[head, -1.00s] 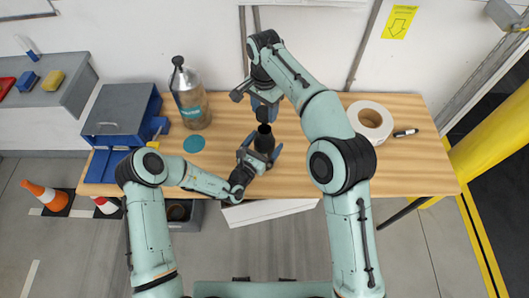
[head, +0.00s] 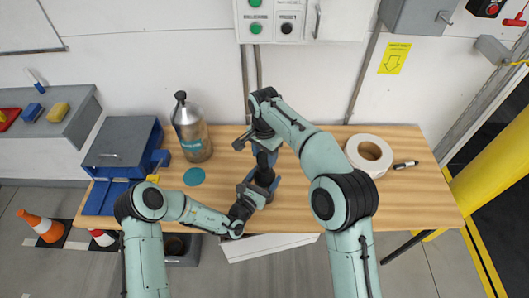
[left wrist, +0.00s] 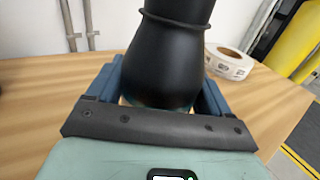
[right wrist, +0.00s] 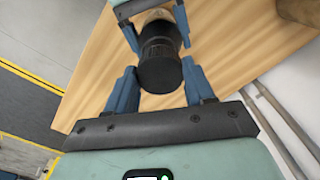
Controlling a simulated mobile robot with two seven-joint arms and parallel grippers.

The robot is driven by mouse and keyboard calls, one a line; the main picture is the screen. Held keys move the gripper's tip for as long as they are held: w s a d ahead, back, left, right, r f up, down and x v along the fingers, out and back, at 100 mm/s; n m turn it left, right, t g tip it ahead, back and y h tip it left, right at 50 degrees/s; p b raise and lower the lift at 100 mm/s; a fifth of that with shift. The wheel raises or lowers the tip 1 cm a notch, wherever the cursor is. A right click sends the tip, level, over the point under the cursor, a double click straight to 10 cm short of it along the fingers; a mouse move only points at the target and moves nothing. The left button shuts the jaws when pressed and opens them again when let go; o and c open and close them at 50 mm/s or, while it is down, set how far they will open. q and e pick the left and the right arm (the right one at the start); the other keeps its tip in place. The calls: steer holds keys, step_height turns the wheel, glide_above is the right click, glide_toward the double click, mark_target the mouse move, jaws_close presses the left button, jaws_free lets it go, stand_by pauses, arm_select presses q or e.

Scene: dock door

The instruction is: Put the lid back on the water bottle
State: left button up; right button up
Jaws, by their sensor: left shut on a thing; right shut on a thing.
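The black water bottle (head: 264,176) is upright at the middle of the table. My left gripper (head: 258,189) is shut around its body, which fills the left wrist view (left wrist: 172,62). My right gripper (head: 267,153) is directly above the bottle, pointing down. It is shut on the black lid (right wrist: 162,74), whose round end shows between the fingers in the right wrist view. The lid is in line with the bottle top, and the two look very close. The right gripper hides the lid in the head view, so I cannot tell whether it is seated.
A blue bin (head: 122,150) stands farther left. A white tape roll (head: 369,153) and a marker (head: 405,165) lie at the right. The table's front middle is bare.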

steer(key=shift+f, duration=0.1)
stand_by(0.3)
steer(key=shift+f, duration=0.75)
steer(key=shift+f, duration=0.6)
arm_select(q)
jaws_close()
arm_select(e)
steer(key=m, duration=1.1)
steer(key=shift+w+m, duration=0.1)
steer(key=shift+m, duration=0.3)
steer(key=m, duration=1.2)
